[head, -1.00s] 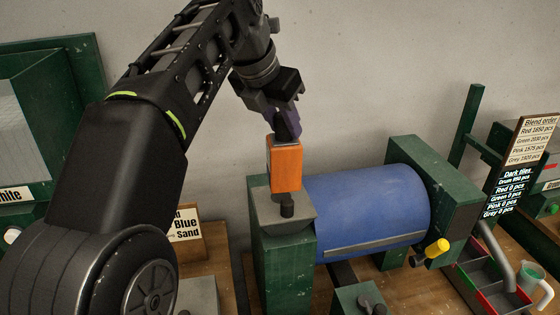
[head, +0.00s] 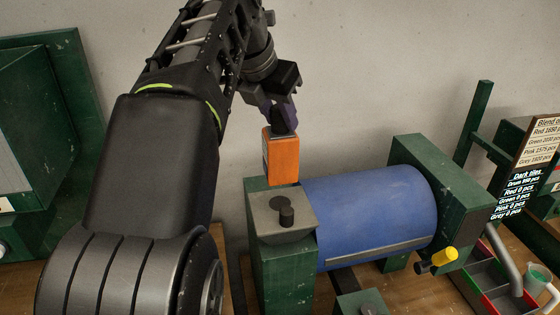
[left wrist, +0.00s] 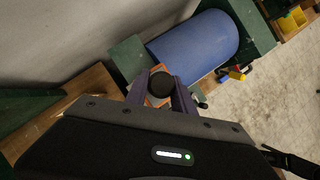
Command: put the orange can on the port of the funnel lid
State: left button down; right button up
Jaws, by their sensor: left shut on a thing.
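The orange can (head: 283,160) is box-shaped with a dark cap on top. My left gripper (head: 282,122) is shut on it at the cap and holds it upright. In the head view the can appears over the back edge of the funnel lid (head: 268,222), a grey plate on a green housing. My right gripper is not in view.
A blue drum (head: 370,215) lies right of the lid, with a green end housing (head: 440,185) and a yellow-handled part (head: 443,256). A tray with compartments (head: 486,288) and a menu-like sign (head: 520,180) stand at the right. A green hopper stands at the left.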

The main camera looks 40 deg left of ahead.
aim_at(281, 130)
pick_arm(q)
jog(key=shift+f, duration=1.55)
jog(key=shift+f, duration=2.2)
jog(key=c, duration=1.1)
grip_release()
